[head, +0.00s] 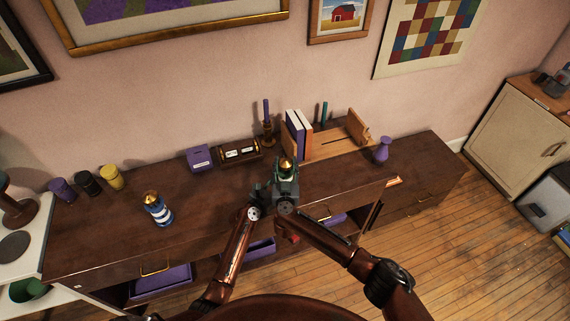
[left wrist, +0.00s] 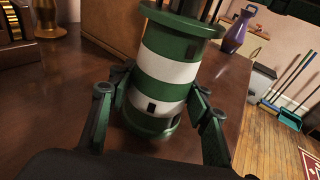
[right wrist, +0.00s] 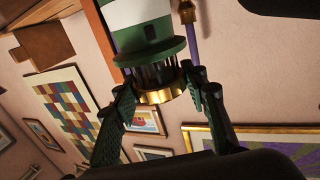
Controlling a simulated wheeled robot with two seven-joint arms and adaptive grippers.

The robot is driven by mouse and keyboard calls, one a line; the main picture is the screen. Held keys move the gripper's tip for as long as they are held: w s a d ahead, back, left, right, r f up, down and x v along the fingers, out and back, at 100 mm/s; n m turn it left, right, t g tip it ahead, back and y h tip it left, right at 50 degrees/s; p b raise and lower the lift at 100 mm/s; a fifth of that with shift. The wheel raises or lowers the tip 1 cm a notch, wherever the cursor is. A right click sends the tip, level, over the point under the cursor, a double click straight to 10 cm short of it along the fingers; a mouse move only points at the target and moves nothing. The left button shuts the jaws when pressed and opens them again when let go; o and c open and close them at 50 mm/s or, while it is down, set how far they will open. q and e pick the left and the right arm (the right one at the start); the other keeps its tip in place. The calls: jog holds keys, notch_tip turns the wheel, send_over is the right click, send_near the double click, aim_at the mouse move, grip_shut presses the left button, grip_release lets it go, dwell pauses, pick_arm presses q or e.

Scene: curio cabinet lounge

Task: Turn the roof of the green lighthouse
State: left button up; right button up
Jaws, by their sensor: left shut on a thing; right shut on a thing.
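The green lighthouse (left wrist: 165,75), with green and white bands, stands upright on the dark wooden sideboard (head: 100,235). My left gripper (left wrist: 158,92) is shut on its lower body, one finger on each side. In the right wrist view the lighthouse (right wrist: 140,30) appears upside down. My right gripper (right wrist: 160,86) is shut around its top, at the gold roof (right wrist: 160,97) by the dark lantern bars. In the head view the gold roof (head: 286,161) shows above my grippers, which hide most of the body.
A blue-and-white lighthouse (head: 158,210) with a gold roof stands to the left. Behind are a purple box (head: 199,159), a candlestick (head: 268,130) and a wooden book rack (head: 345,135) with books. A purple vase (head: 382,150) stands to the right. The sideboard's left middle is clear.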

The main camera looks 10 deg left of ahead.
jog(key=shift+a+r, duration=0.1)
jog(key=o, duration=1.2)
jog(key=v, duration=1.2)
jog(key=shift+s, duration=0.1)
